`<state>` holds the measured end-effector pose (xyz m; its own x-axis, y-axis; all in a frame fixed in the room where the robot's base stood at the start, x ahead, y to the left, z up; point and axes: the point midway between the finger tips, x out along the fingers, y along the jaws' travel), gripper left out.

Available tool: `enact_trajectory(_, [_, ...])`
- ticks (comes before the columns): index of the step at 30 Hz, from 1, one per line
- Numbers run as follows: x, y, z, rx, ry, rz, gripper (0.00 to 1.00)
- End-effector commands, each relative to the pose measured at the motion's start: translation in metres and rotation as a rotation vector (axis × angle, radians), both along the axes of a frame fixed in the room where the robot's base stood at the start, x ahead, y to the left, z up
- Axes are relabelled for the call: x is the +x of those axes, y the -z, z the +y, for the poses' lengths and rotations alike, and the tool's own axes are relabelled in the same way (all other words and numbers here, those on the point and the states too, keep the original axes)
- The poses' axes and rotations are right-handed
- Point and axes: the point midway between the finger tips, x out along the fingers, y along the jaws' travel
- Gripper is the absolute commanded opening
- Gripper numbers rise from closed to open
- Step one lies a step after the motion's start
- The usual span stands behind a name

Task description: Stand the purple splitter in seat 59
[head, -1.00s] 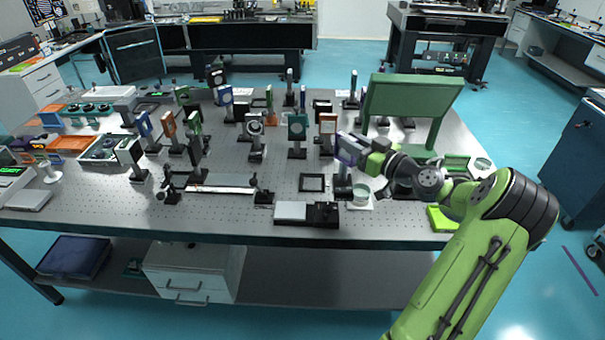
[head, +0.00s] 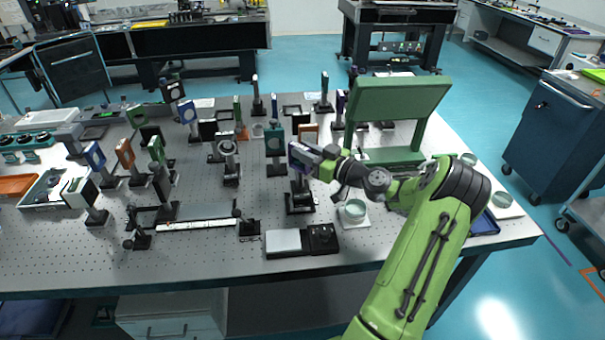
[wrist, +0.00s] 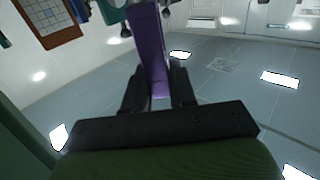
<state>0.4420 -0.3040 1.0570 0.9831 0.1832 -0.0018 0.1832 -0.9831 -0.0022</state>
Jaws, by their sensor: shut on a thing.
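The purple splitter (head: 301,155) is upright on a dark post in the head view. My gripper (head: 312,160) is shut on it from the right side. In the wrist view the splitter's purple body (wrist: 149,45) stands between my two fingers (wrist: 160,90). Below it, the post's dark foot is over or inside a black square frame (head: 300,210) on the table. I cannot tell whether the foot touches down. No seat number is legible, so I cannot confirm that this frame is seat 59.
A glass dish (head: 354,210) on a white pad stands close to the right. A black and silver device (head: 302,241) lies in front. A teal mount (head: 275,150) and other posts stand behind and left. A green board (head: 398,107) rises at the back right.

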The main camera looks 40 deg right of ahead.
Motion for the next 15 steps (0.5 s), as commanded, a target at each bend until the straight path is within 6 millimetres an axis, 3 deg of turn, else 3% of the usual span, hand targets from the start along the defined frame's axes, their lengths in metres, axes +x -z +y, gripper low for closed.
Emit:
enact_trajectory(9, [0.001, 0.043, 0.001, 0.001, -0.002, -0.005, 0.00])
enact_trajectory(15, [0.001, 0.043, 0.001, -0.002, -0.002, -0.004, 0.00])
